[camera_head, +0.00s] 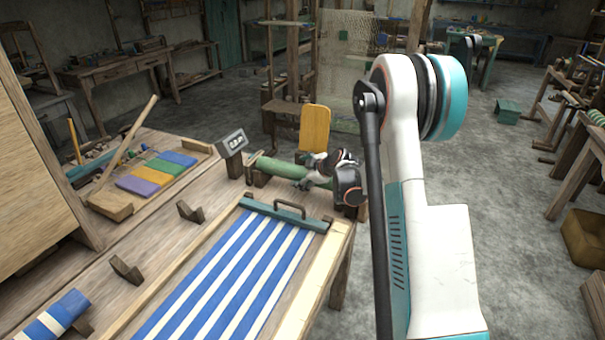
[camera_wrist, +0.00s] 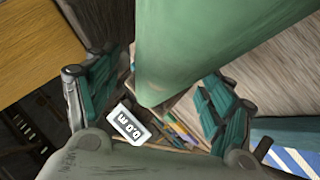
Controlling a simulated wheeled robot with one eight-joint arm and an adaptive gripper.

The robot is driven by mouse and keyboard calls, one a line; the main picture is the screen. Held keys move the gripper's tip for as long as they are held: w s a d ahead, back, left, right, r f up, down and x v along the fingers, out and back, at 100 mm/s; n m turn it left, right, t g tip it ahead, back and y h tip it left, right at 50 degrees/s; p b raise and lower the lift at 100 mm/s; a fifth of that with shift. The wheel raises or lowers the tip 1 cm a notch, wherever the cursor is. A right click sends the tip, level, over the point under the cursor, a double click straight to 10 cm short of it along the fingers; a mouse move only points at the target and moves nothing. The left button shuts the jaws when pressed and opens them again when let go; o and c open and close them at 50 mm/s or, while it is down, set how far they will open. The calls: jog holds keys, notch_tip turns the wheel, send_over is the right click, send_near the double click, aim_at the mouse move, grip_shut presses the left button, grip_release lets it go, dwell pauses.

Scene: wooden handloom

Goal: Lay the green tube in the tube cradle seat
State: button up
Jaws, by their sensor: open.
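The green tube (camera_head: 278,168) lies at the far end of the wooden bench, its left end over a dark block (camera_head: 259,179) that looks like a cradle support. My gripper (camera_head: 314,176) is at the tube's right part and hides that end and whatever supports it. In the wrist view the tube (camera_wrist: 205,45) runs large between the two spread fingers of my gripper (camera_wrist: 158,98). The fingers are open, with a visible gap on each side of the tube. Whether the tube is fully down in a seat, I cannot tell.
A display box (camera_head: 232,142) stands left of the tube. A teal bar with a handle (camera_head: 280,217) crosses the blue-striped cloth (camera_head: 220,275) in front. Dark notched blocks (camera_head: 190,211) stand along the bench. A yellow board (camera_head: 314,128) stands behind.

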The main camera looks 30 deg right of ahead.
jog(key=v, duration=1.1)
jog(key=shift+s+r, duration=0.15)
jog(key=shift+s, duration=0.1)
